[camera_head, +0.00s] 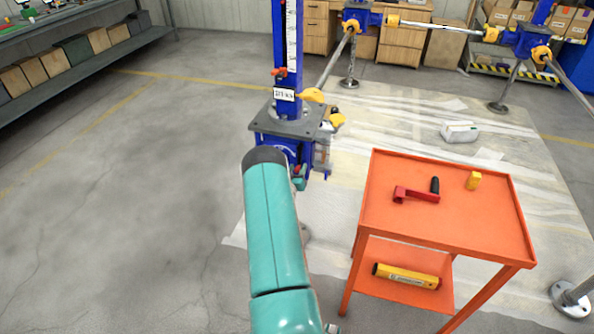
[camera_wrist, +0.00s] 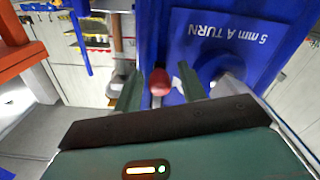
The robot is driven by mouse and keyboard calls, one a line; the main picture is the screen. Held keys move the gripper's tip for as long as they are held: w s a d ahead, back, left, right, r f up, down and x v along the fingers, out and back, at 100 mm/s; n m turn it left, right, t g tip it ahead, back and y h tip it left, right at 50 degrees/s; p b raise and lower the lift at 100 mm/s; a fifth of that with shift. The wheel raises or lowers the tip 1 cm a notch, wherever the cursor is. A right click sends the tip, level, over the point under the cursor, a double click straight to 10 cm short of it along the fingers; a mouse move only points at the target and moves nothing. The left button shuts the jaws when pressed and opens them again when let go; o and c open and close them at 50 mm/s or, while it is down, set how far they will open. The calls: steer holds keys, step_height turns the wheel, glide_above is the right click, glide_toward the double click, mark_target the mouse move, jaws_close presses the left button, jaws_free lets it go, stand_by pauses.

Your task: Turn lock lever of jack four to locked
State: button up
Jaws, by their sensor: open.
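The blue screw jack (camera_head: 287,45) stands ahead of my arm, with a scale strip on its column and a grey top plate. In the wrist view its blue body carries a plate (camera_wrist: 225,45) reading "5 mm A TURN", upside down. A round red knob (camera_wrist: 160,82), seemingly the end of the lock lever, shows between the fingers of my gripper (camera_wrist: 160,90). The fingers are open, one on each side of it, with gaps visible. In the head view my gripper (camera_head: 300,178) is small and partly hidden by my arm.
An orange cart (camera_head: 400,220) stands at the right, carrying a red crank with a black grip (camera_head: 415,195) and a yellow block (camera_head: 473,180). A yellow tube (camera_head: 405,276) lies on its lower shelf. A loaded shelf (camera_head: 85,65) lines the left. Floor on the left is clear.

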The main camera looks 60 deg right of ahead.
jaws_close()
steer(key=shift+s, duration=0.1)
stand_by(0.3)
steer(key=s+d+r+n, duration=0.1)
steer(key=s+r+n, duration=0.7)
steer(key=n, duration=1)
stand_by(0.3)
steer(key=shift+d+r, duration=0.1)
stand_by(0.3)
jaws_free()
steer(key=shift+r, duration=0.1)
